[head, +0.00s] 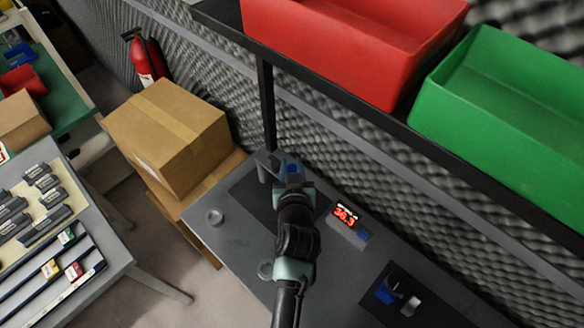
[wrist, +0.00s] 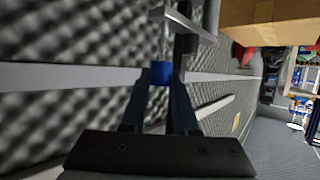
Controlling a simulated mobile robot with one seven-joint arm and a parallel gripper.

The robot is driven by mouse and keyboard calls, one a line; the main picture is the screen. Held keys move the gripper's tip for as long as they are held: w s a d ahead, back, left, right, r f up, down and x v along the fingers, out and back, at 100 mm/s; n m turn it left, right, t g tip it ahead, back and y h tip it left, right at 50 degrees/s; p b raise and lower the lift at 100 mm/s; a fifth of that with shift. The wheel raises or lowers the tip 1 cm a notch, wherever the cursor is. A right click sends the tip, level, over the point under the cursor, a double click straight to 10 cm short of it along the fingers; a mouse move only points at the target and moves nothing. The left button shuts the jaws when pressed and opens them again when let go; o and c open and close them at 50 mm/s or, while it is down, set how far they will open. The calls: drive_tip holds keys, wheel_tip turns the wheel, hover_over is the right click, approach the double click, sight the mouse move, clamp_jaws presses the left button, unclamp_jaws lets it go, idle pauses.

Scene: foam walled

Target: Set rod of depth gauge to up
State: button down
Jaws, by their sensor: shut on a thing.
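The depth gauge appears to be the dark and grey item (head: 267,168) at the far end of the table, mostly hidden behind my gripper (head: 287,167). In the wrist view, my gripper (wrist: 161,84) is shut on a small blue block (wrist: 161,72), which seems to be part of the gauge. A dark upright piece (wrist: 187,45) and a light grey bar (wrist: 190,24) stand just beyond the fingertips. I cannot make out the rod clearly or tell its position.
A blue and grey item (head: 388,290) is on a dark mat near the front. A shelf with red (head: 350,45) and green (head: 500,115) bins overhangs the table. Cardboard boxes (head: 168,130) stand left.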

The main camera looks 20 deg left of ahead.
wheel_tip(320, 180, up, 2)
drive_tip(key=shift+r+p, duration=0.25)
drive_tip(key=shift+p, duration=0.1)
drive_tip(key=shift+f, duration=0.1)
drive_tip(key=c, duration=0.9)
unclamp_jaws()
drive_tip(key=shift+s+d, duration=0.1)
drive_tip(key=shift+s, duration=0.05)
drive_tip(key=shift+s+d, duration=0.1)
drive_tip(key=shift+s, duration=0.1)
drive_tip(key=b+v, duration=0.3)
drive_tip(key=v, duration=0.9)
drive_tip(key=shift+s+r, duration=0.15)
drive_tip(key=shift+r, duration=0.05)
